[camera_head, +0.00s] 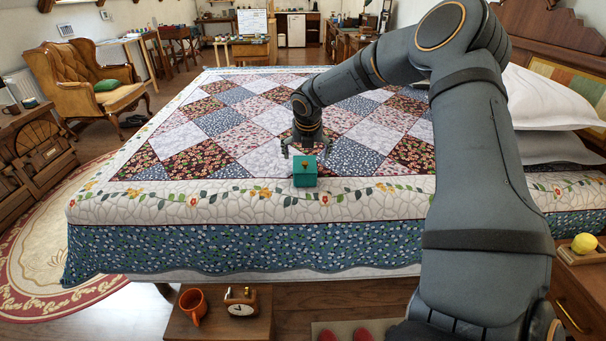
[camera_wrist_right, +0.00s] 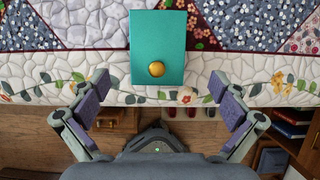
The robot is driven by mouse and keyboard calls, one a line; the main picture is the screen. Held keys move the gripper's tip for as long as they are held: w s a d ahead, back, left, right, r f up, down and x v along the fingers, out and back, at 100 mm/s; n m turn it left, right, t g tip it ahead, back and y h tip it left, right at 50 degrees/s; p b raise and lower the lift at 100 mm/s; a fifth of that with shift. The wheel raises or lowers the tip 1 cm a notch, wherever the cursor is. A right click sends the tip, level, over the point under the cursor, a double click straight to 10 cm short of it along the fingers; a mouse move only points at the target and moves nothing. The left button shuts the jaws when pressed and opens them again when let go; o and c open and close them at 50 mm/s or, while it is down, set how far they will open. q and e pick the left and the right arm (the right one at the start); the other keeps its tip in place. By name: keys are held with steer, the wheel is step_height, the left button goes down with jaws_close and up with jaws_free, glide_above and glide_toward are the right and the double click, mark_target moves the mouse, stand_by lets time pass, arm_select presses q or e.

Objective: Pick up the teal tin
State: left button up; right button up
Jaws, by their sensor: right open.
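The teal tin (camera_head: 305,172) is a small box with a gold knob on its lid. It stands on the front edge area of the quilted bed (camera_head: 250,200). In the right wrist view the tin (camera_wrist_right: 157,40) is at the top centre, beyond the fingertips. My right gripper (camera_head: 306,146) hangs above and just behind the tin in the head view. In the right wrist view my right gripper (camera_wrist_right: 164,102) has its two fingers spread wide with nothing between them. My left gripper is not in view.
An orange mug (camera_head: 194,305) and a clock (camera_head: 241,302) stand on a low wooden stand in front of the bed. A lemon (camera_head: 584,243) sits at the right. White pillows (camera_head: 548,100) lie at the bed's right end. The quilt around the tin is clear.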

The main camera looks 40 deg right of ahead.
mark_target(305, 162)
steer(key=x, duration=0.3)
steer(key=shift+w+r, duration=0.1)
steer(key=shift+w, duration=0.2)
steer(key=shift+s+r, duration=0.1)
steer(key=shift+f, duration=0.2)
steer(key=b+x, duration=0.1)
steer(key=x, duration=0.3)
steer(key=shift+w+d+f+b, duration=0.15)
steer(key=shift+w+f+b, duration=0.1)
steer(key=shift+f+b, duration=0.1)
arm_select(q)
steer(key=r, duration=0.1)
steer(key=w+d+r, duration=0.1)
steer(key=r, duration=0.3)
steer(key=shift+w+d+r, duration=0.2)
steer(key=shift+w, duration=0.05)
arm_select(e)
steer(key=shift+r, duration=0.15)
steer(key=c, duration=1.4)
